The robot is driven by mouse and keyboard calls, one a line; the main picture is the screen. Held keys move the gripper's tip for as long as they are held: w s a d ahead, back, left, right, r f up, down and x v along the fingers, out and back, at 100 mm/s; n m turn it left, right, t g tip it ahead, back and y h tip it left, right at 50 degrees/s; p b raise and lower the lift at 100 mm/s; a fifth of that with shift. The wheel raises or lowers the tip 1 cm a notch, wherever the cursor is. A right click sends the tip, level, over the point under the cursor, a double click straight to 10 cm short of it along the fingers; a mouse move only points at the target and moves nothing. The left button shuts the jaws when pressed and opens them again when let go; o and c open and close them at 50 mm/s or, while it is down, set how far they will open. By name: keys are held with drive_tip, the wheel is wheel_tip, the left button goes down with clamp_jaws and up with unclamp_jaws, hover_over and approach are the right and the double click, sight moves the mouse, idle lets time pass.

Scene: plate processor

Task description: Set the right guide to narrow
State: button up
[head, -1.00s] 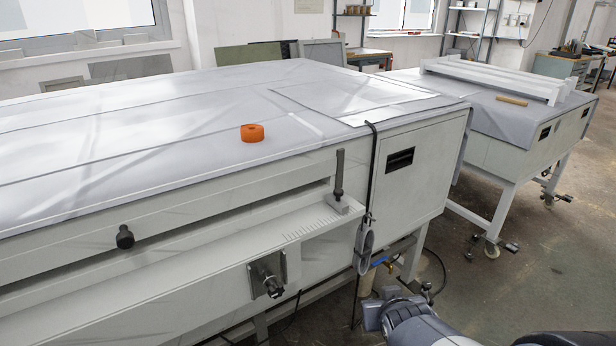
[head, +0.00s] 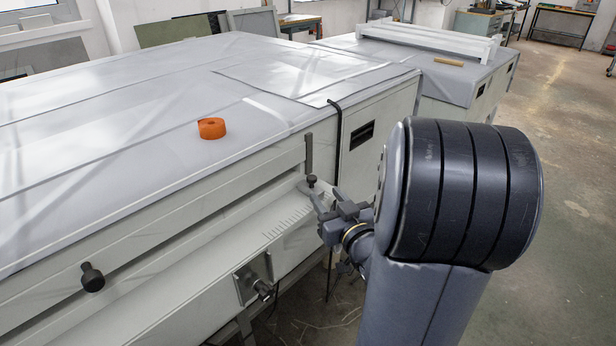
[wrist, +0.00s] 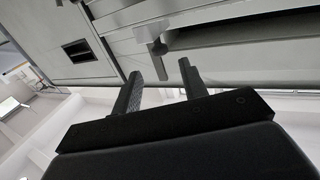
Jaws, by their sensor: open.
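The right guide (head: 309,150) is a dark upright post at the right end of the long slot in the machine's front, above a ledge with scale marks (head: 290,228). My gripper (head: 314,192) is at the foot of this post, and its fingers partly hide the guide's base. In the wrist view my gripper (wrist: 161,72) is open, with two dark fingers apart. The guide (wrist: 158,47) shows there beyond the fingertips, in line with the gap between them. Whether a finger touches it cannot be told.
A black knob (head: 92,277) sticks out of the front at the left, and a crank fitting (head: 252,284) sits below the ledge. An orange roll (head: 212,128) lies on the covered top. A black cable (head: 335,150) hangs down right of the guide.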

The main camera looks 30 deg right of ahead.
sight(314, 182)
drive_tip(key=w, duration=0.8)
drive_tip(key=shift+w+d, duration=0.2)
drive_tip(key=shift+w, duration=0.2)
drive_tip(key=shift+c, duration=0.4)
clamp_jaws()
